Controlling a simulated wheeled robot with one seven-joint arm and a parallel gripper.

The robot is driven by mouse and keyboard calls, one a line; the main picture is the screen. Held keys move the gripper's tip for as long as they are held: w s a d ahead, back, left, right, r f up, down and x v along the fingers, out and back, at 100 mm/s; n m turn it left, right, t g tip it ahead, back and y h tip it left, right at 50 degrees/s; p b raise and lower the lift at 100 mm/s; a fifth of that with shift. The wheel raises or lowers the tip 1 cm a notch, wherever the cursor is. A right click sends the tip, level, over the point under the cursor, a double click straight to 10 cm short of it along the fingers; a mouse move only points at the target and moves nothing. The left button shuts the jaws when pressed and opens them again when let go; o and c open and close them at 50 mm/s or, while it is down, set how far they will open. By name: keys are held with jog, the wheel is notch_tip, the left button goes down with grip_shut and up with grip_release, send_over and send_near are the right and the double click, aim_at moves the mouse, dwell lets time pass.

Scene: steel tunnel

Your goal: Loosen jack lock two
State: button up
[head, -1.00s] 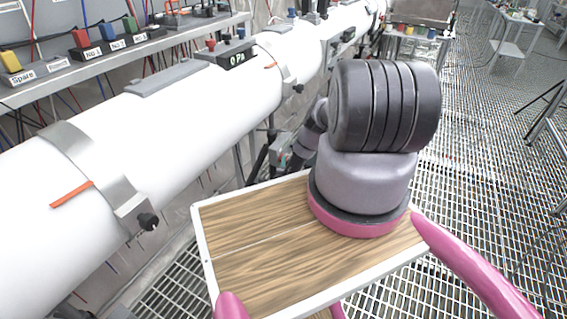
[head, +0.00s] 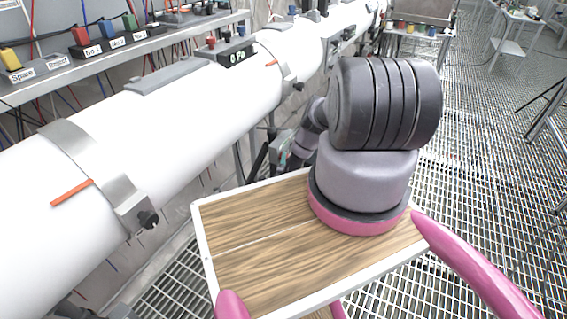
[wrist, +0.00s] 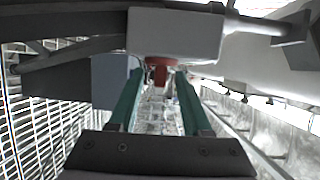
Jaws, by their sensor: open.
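A red knob-like part (wrist: 159,72) hangs under a pale grey block (wrist: 176,35) in the wrist view. It may be a jack lock, but no number is readable on it. My gripper (wrist: 154,77) has two green fingers, open, one on each side of the red part. I cannot tell whether either finger touches it. In the head view my gripper is low beside the white tube (head: 190,120), mostly hidden behind my arm, and the red part cannot be made out there.
The white tube runs along the left, with a metal clamp band (head: 97,172) and a black knob (head: 147,219). A shelf (head: 95,65) with coloured blocks stands behind it. Grating floor (head: 480,180) is open to the right. Dark bars (wrist: 70,60) lie left of the fingers.

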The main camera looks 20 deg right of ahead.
jog(key=v, duration=1)
jog(key=shift+s+a, duration=0.25)
jog(key=shift+s, duration=0.1)
jog(key=shift+s+f, duration=0.1)
